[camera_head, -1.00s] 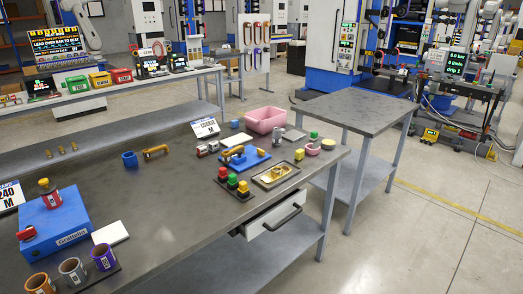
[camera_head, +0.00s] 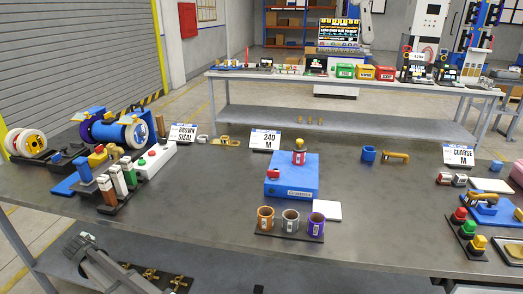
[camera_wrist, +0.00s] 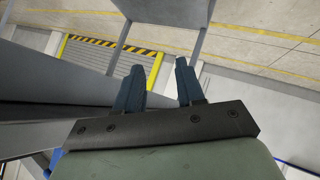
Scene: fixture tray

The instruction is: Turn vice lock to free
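My gripper (camera_wrist: 158,75) shows in the wrist view, with its two dark fingers apart and nothing between them. It is not clearly seen in the head view. No part is plainly recognisable as the vice lock. A blue fixture (camera_head: 488,212) with a brassy handle lies at the right of the bench in the head view. A blue box (camera_head: 291,183) with a red knob (camera_head: 273,174) on its left side and a red-and-yellow piece on top stands mid-bench. Which of these, if either, carries the lock I cannot tell.
Several cups (camera_head: 290,221) stand on a dark tray before the blue box. Blue machinery (camera_head: 118,130) and upright handled pieces (camera_head: 112,183) crowd the bench's left. Red, green and yellow buttons (camera_head: 468,228) are at the right. The bench (camera_head: 380,215) is bare between cups and buttons.

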